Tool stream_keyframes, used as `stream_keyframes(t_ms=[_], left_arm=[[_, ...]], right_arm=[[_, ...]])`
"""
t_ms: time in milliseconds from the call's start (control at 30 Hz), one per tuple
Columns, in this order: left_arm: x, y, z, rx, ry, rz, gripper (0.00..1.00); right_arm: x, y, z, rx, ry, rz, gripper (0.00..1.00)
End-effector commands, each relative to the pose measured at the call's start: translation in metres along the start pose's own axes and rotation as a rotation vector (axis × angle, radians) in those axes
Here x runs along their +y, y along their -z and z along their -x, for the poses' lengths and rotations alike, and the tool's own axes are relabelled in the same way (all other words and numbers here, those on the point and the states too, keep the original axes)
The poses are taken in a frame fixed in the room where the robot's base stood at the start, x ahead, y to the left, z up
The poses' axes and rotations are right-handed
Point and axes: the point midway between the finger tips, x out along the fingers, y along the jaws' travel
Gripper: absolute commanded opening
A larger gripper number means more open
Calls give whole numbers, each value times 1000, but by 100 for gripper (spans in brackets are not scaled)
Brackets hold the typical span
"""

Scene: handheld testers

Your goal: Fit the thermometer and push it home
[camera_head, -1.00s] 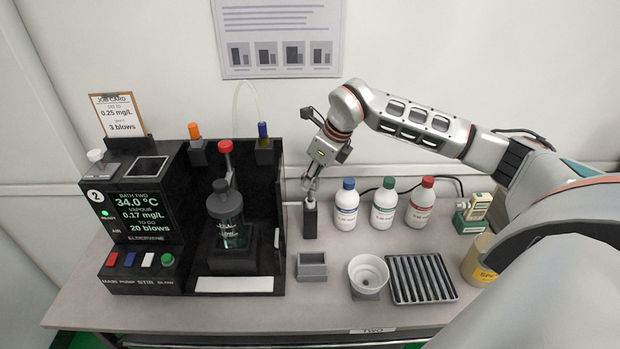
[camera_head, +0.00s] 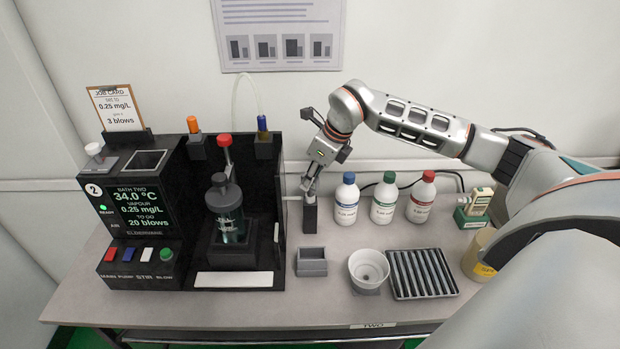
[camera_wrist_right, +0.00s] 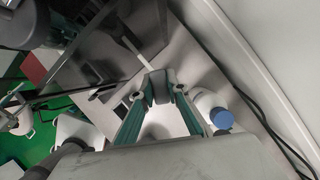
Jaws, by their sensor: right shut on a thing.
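My right gripper (camera_head: 311,191) is shut at the top of a narrow dark stand (camera_head: 310,217), right of the black bath unit (camera_head: 205,263). In the right wrist view its fingers (camera_wrist_right: 160,88) meet at a small grey piece. I cannot tell for sure whether this is the thermometer, as the fingers hide most of it. In the bath unit a glass vessel (camera_head: 229,222) with a dark lid stands upright, with a red-topped rod (camera_head: 225,141) above it. The unit's display (camera_head: 137,208) reads 34.0 °C and 0.25 mg/L. My left gripper is out of view.
Blue-, green- and red-capped bottles (camera_head: 346,199) stand close right of the gripper. In front are a grey open block (camera_head: 311,269), a white bowl (camera_head: 358,260) and a ribbed tray (camera_head: 452,290). A beige tub (camera_head: 470,262) stands far right.

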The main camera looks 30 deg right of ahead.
Motion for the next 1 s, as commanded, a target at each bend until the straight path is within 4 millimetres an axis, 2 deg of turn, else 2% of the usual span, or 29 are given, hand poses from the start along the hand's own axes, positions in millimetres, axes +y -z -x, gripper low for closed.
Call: stream_keyframes(t_ms=[267,300,367,767,867,1000], left_arm=[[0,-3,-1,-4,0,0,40],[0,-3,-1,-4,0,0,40],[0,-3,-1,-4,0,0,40],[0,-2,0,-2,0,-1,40],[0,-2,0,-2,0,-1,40],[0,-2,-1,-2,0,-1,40]], right_arm=[[0,2,-3,2,-1,0,0],[0,2,-3,2,-1,0,20],[0,2,-3,2,-1,0,34],[0,1,1,1,0,0,34],[-1,0,11,-1,1,0,34],[-1,0,37,-2,4,1,34]])
